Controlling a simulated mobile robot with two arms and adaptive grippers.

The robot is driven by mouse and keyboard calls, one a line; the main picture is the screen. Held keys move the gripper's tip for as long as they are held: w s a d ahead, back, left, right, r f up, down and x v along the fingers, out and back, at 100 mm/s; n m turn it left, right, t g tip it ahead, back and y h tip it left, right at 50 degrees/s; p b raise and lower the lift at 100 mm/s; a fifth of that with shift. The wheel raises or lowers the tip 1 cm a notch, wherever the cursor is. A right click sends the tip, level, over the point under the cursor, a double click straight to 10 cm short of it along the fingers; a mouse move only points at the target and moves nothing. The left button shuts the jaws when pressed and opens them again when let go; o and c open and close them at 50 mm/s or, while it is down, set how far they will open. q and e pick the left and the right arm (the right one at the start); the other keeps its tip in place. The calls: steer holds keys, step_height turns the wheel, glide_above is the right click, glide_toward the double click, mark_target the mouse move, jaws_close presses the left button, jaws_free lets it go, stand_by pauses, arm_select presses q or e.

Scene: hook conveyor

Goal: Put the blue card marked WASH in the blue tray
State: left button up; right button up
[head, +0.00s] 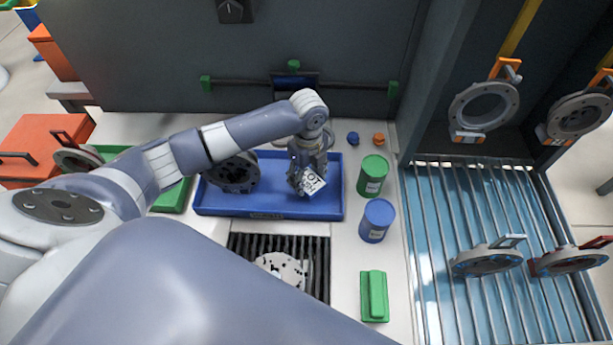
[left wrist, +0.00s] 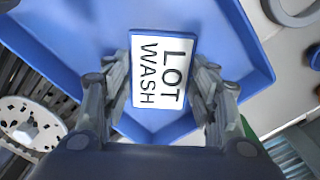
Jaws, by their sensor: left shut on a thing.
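The WASH card (head: 313,183) has a white face with blue edges. In the left wrist view the card (left wrist: 163,72) reads LOT WASH. My left gripper (head: 303,178) is shut on it, with one finger at each side. The gripper holds the card over the right half of the blue tray (head: 265,212). The tray also shows behind the card in the left wrist view (left wrist: 235,60). I cannot tell how far the card is above the tray floor. My right gripper is not in view.
A dark round part (head: 237,175) sits in the tray's left half. A green can (head: 372,176) and a blue can (head: 376,221) stand to its right. A speckled disc (head: 283,270) lies on a black grate in front. A green tray (head: 172,199) is at left.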

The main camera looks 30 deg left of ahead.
mark_target(307, 180)
arm_select(q)
steer(key=shift+f, duration=1.1)
steer(key=shift+f, duration=0.2)
steer(key=o, duration=0.9)
step_height(307, 180, up, 12)
steer(key=b, duration=0.1)
steer(key=shift+r, duration=0.25)
steer(key=shift+f, duration=0.1)
